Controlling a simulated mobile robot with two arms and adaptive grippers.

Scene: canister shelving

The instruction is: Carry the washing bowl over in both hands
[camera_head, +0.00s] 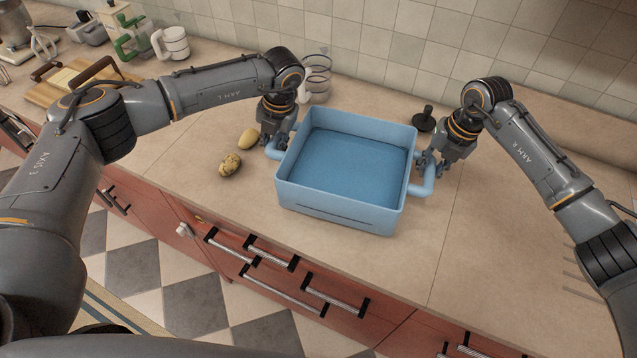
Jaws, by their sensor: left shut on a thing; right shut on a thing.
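The washing bowl (345,212) is a light blue rectangular tub with a handle at its left and right ends. It is at the middle of the head view, over the wooden-toned counter, and looks empty. My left gripper (275,143) is shut on the left handle. My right gripper (428,168) is shut on the right handle (429,184). The fingertips are partly hidden against the handles. I cannot tell whether the bowl rests on the counter or is slightly raised.
Two potatoes, one speckled (230,165) and one plain (248,138), lie left of the bowl. A wooden board (62,82) is at far left. Counter (500,240) at right is clear.

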